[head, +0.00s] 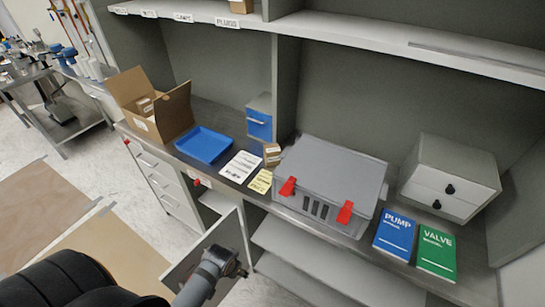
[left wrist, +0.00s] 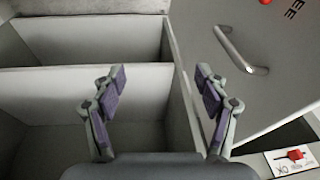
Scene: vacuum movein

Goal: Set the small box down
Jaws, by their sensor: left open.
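Small brown cardboard boxes (head: 272,153) sit on the bench, close to the left side of the grey case; I cannot tell which box the task means. Another small brown box (head: 145,107) is inside the open carton (head: 176,113). My left gripper (head: 238,268) is low in front of the bench, by an open cabinet door (head: 206,243). In the left wrist view my left gripper (left wrist: 159,80) is open and empty, its fingers spread before the open cabinet compartments (left wrist: 85,110). No small box shows between them. My right gripper is not in view.
The grey case (head: 330,178) with red latches fills the bench middle. A blue tray (head: 204,145), paper sheets (head: 241,166), blue (head: 395,234) and green (head: 436,253) booklets and a drawer unit (head: 450,180) crowd the bench. The door's handle (left wrist: 240,55) juts out right of my left gripper.

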